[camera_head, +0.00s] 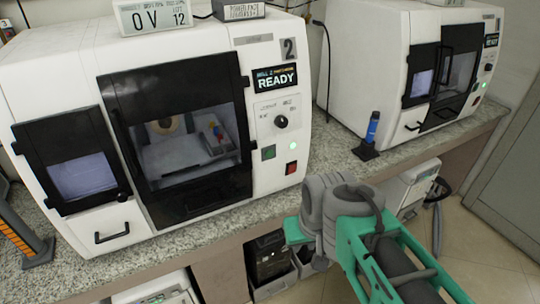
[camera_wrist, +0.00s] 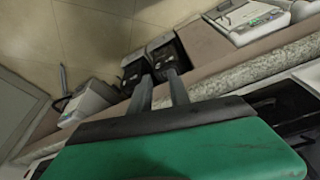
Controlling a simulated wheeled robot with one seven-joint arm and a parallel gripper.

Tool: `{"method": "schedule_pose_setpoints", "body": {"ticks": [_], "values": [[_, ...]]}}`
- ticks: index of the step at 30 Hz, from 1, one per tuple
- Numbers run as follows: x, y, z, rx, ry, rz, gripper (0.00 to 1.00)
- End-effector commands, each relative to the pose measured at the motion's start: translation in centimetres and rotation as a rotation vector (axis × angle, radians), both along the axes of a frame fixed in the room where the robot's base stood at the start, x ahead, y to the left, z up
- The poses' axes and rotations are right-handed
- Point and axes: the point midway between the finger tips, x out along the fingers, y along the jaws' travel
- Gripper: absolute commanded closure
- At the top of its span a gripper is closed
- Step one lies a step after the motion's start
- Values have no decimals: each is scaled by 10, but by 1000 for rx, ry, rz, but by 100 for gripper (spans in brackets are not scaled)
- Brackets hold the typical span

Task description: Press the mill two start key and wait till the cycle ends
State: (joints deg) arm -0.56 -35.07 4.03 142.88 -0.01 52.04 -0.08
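Mill two (camera_head: 70,75) is the large white machine on the left, marked with a grey "2". Its display (camera_head: 275,78) reads READY. Any wording on the keys is too small to read. The mill's dark front door is shut. In the wrist view, my gripper (camera_wrist: 158,76) has its two grey fingers apart with nothing between them. It points down toward the floor and bench front, away from the key panel.
A second white mill (camera_head: 365,60) stands to the right. A blue bottle-like item (camera_head: 372,128) stands on the speckled counter (camera_head: 335,150) between the mills. Boxes and bins (camera_head: 270,258) are under the counter.

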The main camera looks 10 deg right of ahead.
Motion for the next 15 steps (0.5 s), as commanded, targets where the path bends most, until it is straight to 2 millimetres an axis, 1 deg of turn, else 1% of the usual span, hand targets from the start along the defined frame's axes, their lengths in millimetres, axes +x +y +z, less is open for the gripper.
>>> {"method": "schedule_pose_setpoints", "body": {"ticks": [1, 6, 8, 15], "values": [[0, 0, 0, 0, 0, 0, 82], [0, 0, 0, 0, 0, 0, 96], [0, 0, 0, 0, 0, 0, 100], [0, 0, 0, 0, 0, 0, 100]]}}
